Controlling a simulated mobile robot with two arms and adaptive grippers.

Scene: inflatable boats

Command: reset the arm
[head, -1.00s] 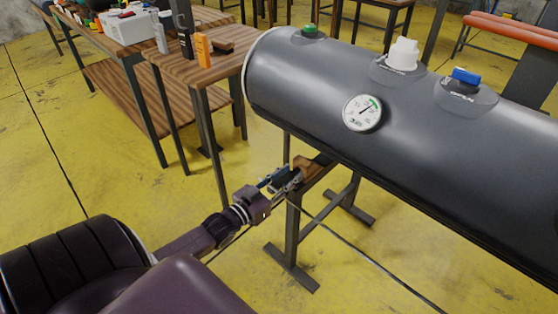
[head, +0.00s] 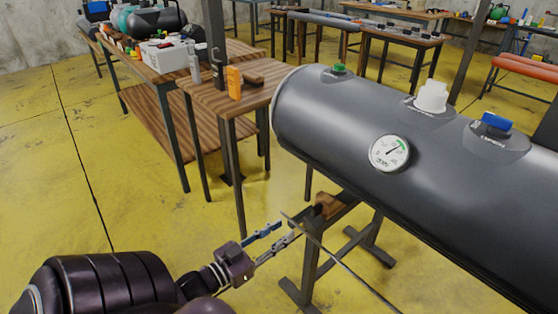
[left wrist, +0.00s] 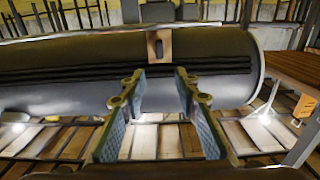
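My left gripper (head: 288,229) is in the lower middle of the head view, with its two fingers apart and nothing seen between them. Its spread fingers also show in the left wrist view (left wrist: 160,75), in front of the tube's side. The dark grey boat tube (head: 340,115) lies on a stand (head: 312,250) with a wooden support (head: 326,204). The fingertips are left of that support, apparently clear of it. The tube (left wrist: 60,75) fills the upper wrist view. My right gripper is out of view.
A round gauge (head: 389,153), a white valve (head: 431,96) and a blue valve (head: 492,123) are on the tube. A wooden table (head: 215,97) with an orange box (head: 234,82) stands behind left. A thin dark line crosses near the fingers. Yellow floor at left is clear.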

